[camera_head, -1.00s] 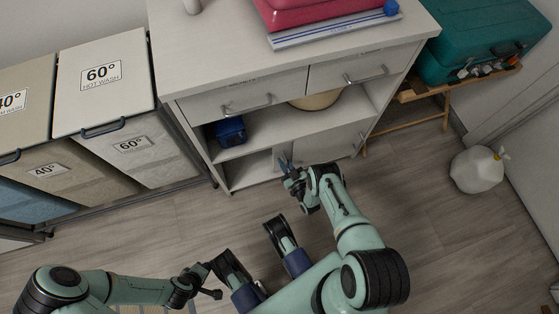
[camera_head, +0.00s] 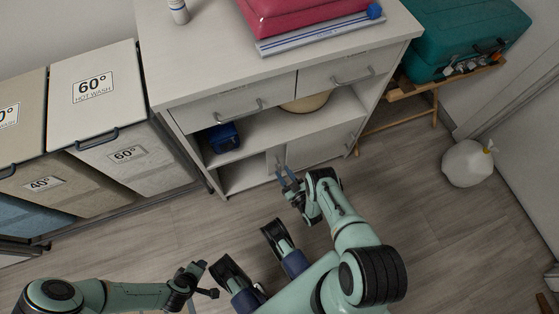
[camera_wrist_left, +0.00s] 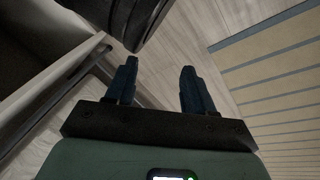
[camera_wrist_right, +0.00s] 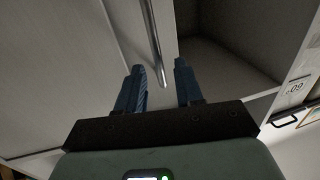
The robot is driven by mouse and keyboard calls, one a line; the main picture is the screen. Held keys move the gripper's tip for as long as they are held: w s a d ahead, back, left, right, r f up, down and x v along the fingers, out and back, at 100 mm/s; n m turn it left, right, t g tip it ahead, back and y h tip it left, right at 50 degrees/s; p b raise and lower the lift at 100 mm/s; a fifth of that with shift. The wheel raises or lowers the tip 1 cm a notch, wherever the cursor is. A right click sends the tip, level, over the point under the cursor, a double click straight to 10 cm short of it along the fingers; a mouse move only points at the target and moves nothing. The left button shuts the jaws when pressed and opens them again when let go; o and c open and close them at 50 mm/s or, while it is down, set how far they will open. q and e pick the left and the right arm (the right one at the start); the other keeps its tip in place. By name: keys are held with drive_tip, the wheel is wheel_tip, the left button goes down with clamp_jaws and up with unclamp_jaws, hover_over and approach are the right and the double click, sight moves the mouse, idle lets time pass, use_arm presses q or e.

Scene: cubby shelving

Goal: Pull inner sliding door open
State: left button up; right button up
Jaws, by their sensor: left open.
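The cabinet (camera_head: 163,85) has a lower compartment with pale sliding doors. One door panel (camera_head: 320,146) covers its right part, and a narrow panel with a small vertical handle (camera_head: 277,163) shows at its left edge. My right gripper (camera_head: 287,178) is open just in front of that handle. In the right wrist view a metal bar handle (camera_wrist_right: 152,40) runs down between the open fingers (camera_wrist_right: 158,68); I cannot tell whether they touch it. My left gripper (camera_head: 202,269) is open and empty, low at the left, and its fingers (camera_wrist_left: 158,75) show apart over the floor.
Laundry bins (camera_head: 95,90) stand left of the cabinet. A blue object (camera_head: 222,137) and a round bowl (camera_head: 306,103) sit on the open shelf. A teal case (camera_head: 465,40) on a wooden stand and a white bag (camera_head: 468,163) are at right. The floor between is clear.

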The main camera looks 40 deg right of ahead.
use_arm(q)
drive_tip(key=shift+s+d+r+p, duration=0.15)
drive_tip(key=shift+d+r+p, duration=0.25)
drive_tip(key=shift+r, duration=0.25)
drive_tip(key=shift+s+d+r+p, duration=0.1)
drive_tip(key=shift+d+r+p, duration=0.2)
drive_tip(key=shift+r, duration=0.35)
use_arm(e)
drive_tip(key=s, duration=0.8)
drive_tip(key=shift+s+a, duration=0.25)
drive_tip(key=shift+a, duration=0.1)
